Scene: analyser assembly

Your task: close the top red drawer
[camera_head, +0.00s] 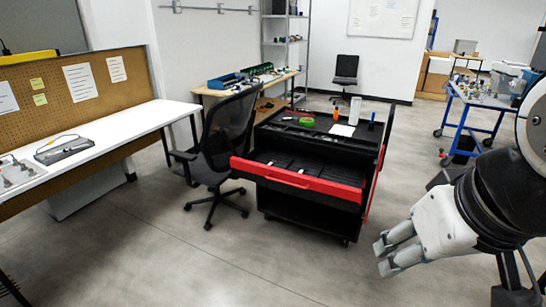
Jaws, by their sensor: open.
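The black tool cart (310,213) stands in the middle of the head view. Its top red drawer (299,180) is pulled out toward me, with a red front edge and a dark tray showing behind it. A small pale label or handle part lies at the middle of the red front. My gripper (384,257) is at the lower right, in front and to the right of the cart. Its two pale fingers point left, apart from each other, and hold nothing. It is clear of the drawer.
A black office chair (225,145) stands close against the drawer's left side. The cart top (290,128) carries an orange bottle, a green item and papers. A white workbench (110,135) is at left; a blue trolley (480,100) is at right. Floor before the cart is clear.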

